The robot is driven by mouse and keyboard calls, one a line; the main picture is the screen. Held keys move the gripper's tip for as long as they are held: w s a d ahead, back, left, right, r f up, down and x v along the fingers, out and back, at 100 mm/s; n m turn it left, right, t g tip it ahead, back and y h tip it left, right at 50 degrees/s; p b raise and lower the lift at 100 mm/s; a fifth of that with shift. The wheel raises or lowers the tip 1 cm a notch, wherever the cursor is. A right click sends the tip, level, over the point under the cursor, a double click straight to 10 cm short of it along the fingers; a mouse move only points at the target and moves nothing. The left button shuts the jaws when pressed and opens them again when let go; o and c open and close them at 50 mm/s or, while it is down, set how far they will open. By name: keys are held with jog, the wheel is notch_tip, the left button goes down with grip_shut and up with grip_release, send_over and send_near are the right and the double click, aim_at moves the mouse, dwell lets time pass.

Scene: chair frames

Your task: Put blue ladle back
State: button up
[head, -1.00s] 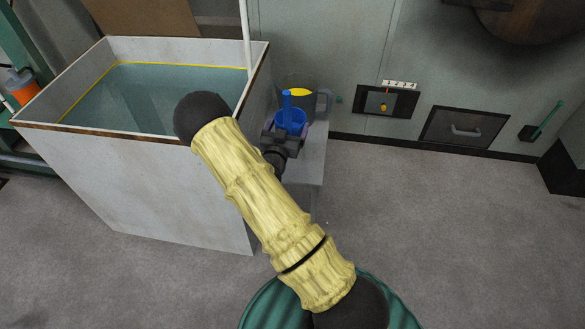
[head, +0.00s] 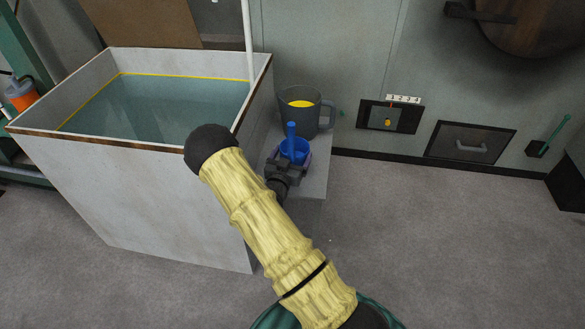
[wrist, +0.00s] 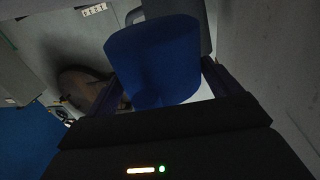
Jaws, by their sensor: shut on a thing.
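The blue ladle (head: 296,153) has a round cup and a handle that stands upright in the head view. My gripper (head: 285,168) is shut on its cup, on the near side. In the wrist view the blue ladle (wrist: 155,62) fills the space between my fingers (wrist: 165,98). The ladle appears over the grey ledge (head: 312,182) beside the tank, in front of a grey mug (head: 320,118) with yellow contents. I cannot tell whether the ladle touches the ledge. My gripper hides part of the cup.
A white tank (head: 125,190) of bluish liquid stands close on the left, with a white pole (head: 247,45) at its edge. The wall behind holds a numbered panel (head: 402,117) and a drawer (head: 470,143). The floor (head: 430,245) to the right is clear.

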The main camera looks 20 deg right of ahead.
jog(key=shift+f, duration=0.15)
notch_tip(320, 180, down, 3)
jog(key=shift+s+f+b, duration=0.1)
jog(key=shift+f+b, duration=0.05)
jog(key=shift+b, duration=0.55)
jog(key=shift+f, duration=0.1)
